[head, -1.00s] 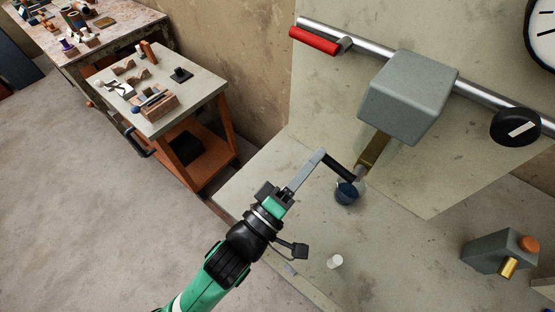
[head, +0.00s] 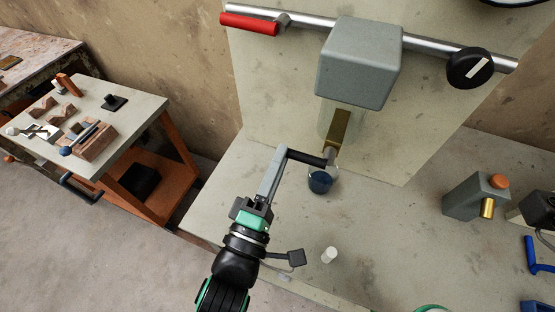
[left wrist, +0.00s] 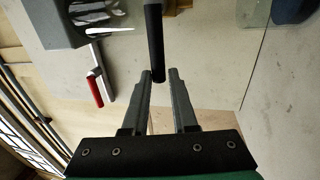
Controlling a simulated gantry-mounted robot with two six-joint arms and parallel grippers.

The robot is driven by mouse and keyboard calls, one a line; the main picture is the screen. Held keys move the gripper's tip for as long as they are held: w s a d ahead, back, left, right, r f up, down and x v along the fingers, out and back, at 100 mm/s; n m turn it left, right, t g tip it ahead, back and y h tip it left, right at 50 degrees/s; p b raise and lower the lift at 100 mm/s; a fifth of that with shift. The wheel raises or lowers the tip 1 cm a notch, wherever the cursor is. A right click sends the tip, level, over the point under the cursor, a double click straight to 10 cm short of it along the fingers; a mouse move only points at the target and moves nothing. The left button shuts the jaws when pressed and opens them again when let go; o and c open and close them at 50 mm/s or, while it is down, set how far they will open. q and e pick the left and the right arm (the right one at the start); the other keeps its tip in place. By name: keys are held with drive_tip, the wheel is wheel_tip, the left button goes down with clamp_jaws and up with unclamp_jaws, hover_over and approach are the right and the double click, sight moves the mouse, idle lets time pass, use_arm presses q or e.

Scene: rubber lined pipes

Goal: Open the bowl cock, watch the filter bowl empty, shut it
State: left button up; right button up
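The grey filter head (head: 359,62) hangs on the steel pipe, with a partly hidden clear bowl (head: 325,122) and a brass piece (head: 339,128) below it. A black cock handle (head: 307,158) sticks out to the left under the brass piece. A clear cup with dark blue contents (head: 320,182) stands below the cock. My left gripper (head: 282,153) is at the handle's free end. In the left wrist view, the handle (left wrist: 154,40) ends between the fingertips (left wrist: 160,74), with a narrow gap visible on the right side. My right gripper is out of view.
A red lever (head: 249,24) and a black knob with a white mark (head: 470,67) sit on the pipe. A small white cylinder (head: 329,255) stands on the bench. A grey block with an orange knob (head: 476,196) is at the right. The bench between them is clear.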

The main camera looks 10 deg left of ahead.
use_arm(q)
drive_tip(key=o, duration=0.3)
drive_tip(key=shift+o, duration=0.2)
drive_tip(key=v, duration=1.1)
drive_tip(key=shift+s, duration=0.35)
drive_tip(key=shift+f, duration=0.15)
